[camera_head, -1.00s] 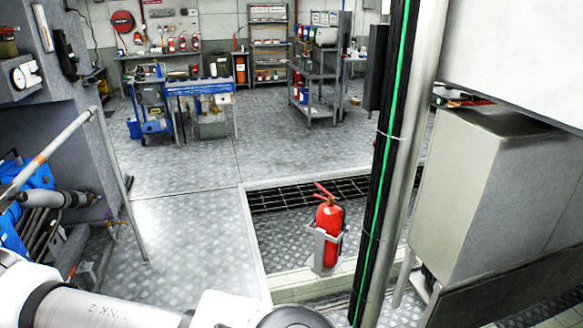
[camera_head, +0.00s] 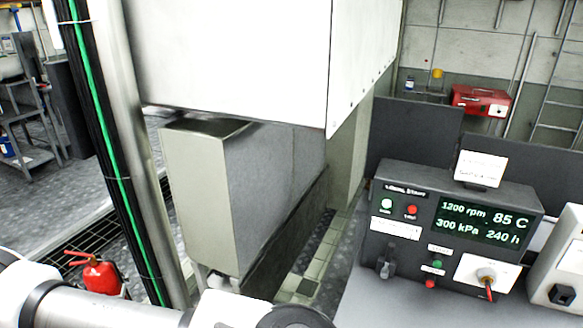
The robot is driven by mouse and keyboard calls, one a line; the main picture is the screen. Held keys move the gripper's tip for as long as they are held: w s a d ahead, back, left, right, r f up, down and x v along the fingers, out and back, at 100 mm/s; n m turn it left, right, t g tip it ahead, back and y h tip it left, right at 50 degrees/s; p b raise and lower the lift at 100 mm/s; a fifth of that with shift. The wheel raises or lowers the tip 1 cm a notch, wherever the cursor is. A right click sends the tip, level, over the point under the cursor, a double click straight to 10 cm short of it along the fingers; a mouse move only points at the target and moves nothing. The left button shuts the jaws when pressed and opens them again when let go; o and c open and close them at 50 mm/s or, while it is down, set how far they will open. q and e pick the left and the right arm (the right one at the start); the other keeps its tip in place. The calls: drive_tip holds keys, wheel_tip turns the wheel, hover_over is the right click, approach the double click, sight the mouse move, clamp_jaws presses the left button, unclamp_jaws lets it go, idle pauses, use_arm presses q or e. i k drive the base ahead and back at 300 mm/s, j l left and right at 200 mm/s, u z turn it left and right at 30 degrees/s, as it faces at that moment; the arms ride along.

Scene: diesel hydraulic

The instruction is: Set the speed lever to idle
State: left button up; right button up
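A dark grey control panel (camera_head: 386,222) stands on a grey surface at the right. Its green display (camera_head: 483,222) reads 1200 rpm, 85 C, 300 kPa and 240 h. At the panel's lower right, a lever with a red tip (camera_head: 487,288) sits on a white plate (camera_head: 467,270), pointing down; the plate's markings are too small to read. A dark lever or switch (camera_head: 388,263) is at the panel's lower left. I cannot read which control is labelled as the speed lever. Neither of my grippers is in view; only white arm links show along the bottom left.
A large white housing (camera_head: 230,60) hangs over a beige cabinet (camera_head: 195,195) in the middle. A pole with cables (camera_head: 130,160) stands left of it. A red fire extinguisher (camera_head: 101,278) is at the lower left. A white box (camera_head: 562,270) is at the right edge.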

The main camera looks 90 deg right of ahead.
sight(384, 272)
drive_tip(key=z, duration=0.9)
drive_tip(key=i+z, duration=0.1)
drive_tip(key=z, duration=0.35)
drive_tip(key=j+z, duration=0.1)
drive_tip(key=z, duration=1.3)
drive_tip(key=j+z, duration=0.15)
drive_tip(key=z, duration=0.75)
